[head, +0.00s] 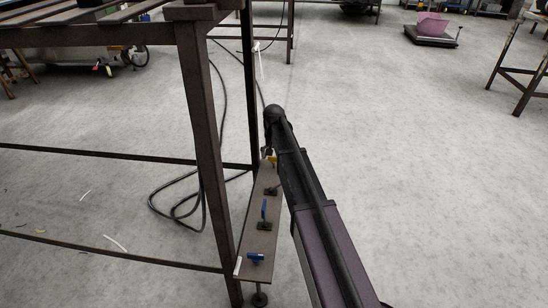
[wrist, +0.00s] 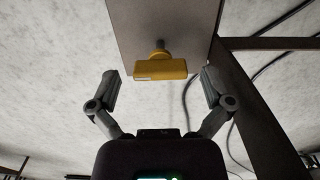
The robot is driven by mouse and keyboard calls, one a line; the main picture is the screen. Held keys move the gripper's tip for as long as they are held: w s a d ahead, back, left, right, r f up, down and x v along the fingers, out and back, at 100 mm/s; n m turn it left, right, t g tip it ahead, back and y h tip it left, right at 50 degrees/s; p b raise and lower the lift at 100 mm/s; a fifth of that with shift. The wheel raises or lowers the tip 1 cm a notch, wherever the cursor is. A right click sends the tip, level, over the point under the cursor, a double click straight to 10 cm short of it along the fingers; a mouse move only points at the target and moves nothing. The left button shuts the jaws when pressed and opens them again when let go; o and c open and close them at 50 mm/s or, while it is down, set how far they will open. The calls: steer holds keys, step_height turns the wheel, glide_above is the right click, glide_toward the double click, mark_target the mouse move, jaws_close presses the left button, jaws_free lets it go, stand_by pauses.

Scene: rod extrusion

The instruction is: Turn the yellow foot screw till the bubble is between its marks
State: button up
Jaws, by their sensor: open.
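The yellow foot screw (wrist: 160,70) shows in the wrist view as a yellow crossbar on a short grey stem under a flat plate (wrist: 140,25). In the head view it is a small yellow patch (head: 273,159) at the plate's far end, partly hidden by my arm. My gripper (wrist: 160,74) is open, with one finger on each side of the yellow bar and a visible gap at both ends. In the head view my arm hides most of the gripper. I cannot make out the bubble or its marks.
The narrow brown plate (head: 256,232) carries a blue upright handle (head: 264,210) and a blue knob (head: 255,257). A dark metal table frame (head: 205,150) stands close on the left. Black cable (head: 175,210) lies on the floor behind. The floor to the right is open.

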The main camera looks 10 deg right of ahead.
steer(key=c, duration=1.1)
steer(key=shift+n, duration=0.4)
steer(key=n, duration=0.6)
steer(key=shift+n, duration=0.4)
steer(key=n, duration=0.4)
steer(key=shift+n, duration=0.3)
steer(key=n, duration=0.3)
steer(key=shift+n, duration=0.4)
steer(key=shift+s, duration=0.1)
